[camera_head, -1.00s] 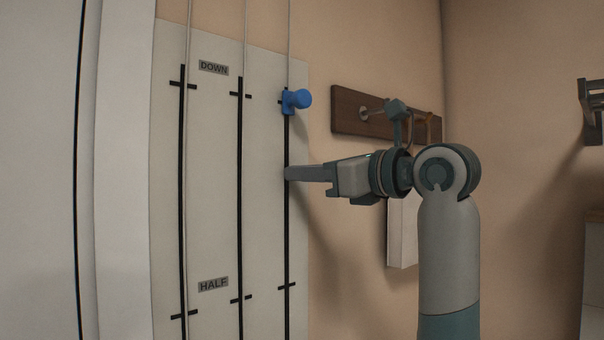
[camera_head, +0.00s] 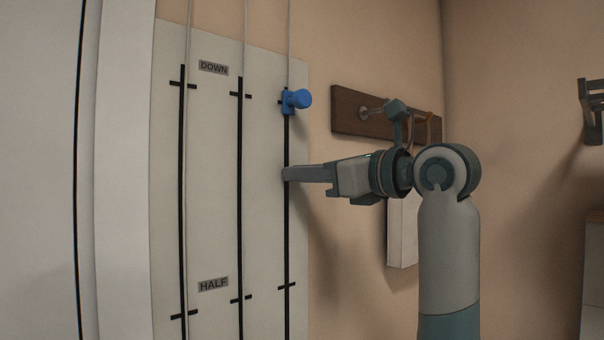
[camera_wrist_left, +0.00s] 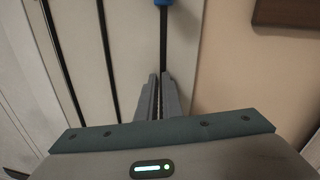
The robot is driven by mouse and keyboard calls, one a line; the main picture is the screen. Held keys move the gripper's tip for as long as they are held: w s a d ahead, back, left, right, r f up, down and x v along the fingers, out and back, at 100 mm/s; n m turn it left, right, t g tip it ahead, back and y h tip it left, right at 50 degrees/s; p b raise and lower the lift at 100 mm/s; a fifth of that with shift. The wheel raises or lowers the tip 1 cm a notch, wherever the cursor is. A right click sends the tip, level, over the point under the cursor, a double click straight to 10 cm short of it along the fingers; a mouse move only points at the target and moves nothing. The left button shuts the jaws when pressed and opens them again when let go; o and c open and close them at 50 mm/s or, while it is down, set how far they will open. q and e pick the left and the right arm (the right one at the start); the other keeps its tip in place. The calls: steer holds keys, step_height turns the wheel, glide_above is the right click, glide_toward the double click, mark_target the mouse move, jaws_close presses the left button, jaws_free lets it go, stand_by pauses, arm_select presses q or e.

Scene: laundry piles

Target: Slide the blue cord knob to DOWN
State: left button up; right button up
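The blue cord knob (camera_head: 299,99) sits on the rightmost of the dark vertical slots, at the upper tick mark, roughly level with the DOWN label (camera_head: 213,68). In the left wrist view only its lower edge (camera_wrist_left: 163,3) shows at the top. My left gripper (camera_head: 286,174) is below the knob and apart from it, with its fingertips in front of the same slot. In the left wrist view its two fingers (camera_wrist_left: 160,78) stand slightly apart, with a narrow gap and nothing between them. Whether the tips touch the panel is unclear. My right gripper is not in view.
The pale panel (camera_head: 212,180) has several slots with tick marks, and a HALF label (camera_head: 213,284) low down. A wooden peg rail (camera_head: 347,109) is on the wall to the right, behind my arm. The slot below my gripper is clear.

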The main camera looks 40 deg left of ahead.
arm_select(q)
steer(key=o, duration=0.8)
steer(key=shift+d, duration=0.1)
steer(key=d+b, duration=0.1)
steer(key=d, duration=0.4)
steer(key=d+b, duration=0.1)
steer(key=d, duration=0.5)
steer(key=d+b, duration=0.1)
steer(key=d, duration=0.5)
steer(key=shift+w+d+b, duration=0.15)
steer(key=shift+w+b, duration=0.15)
steer(key=shift+b, duration=0.1)
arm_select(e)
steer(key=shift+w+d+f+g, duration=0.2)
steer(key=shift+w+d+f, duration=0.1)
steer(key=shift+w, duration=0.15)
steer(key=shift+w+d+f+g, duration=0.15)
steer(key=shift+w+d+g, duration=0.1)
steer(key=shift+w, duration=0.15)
arm_select(q)
steer(key=shift+s, duration=0.1)
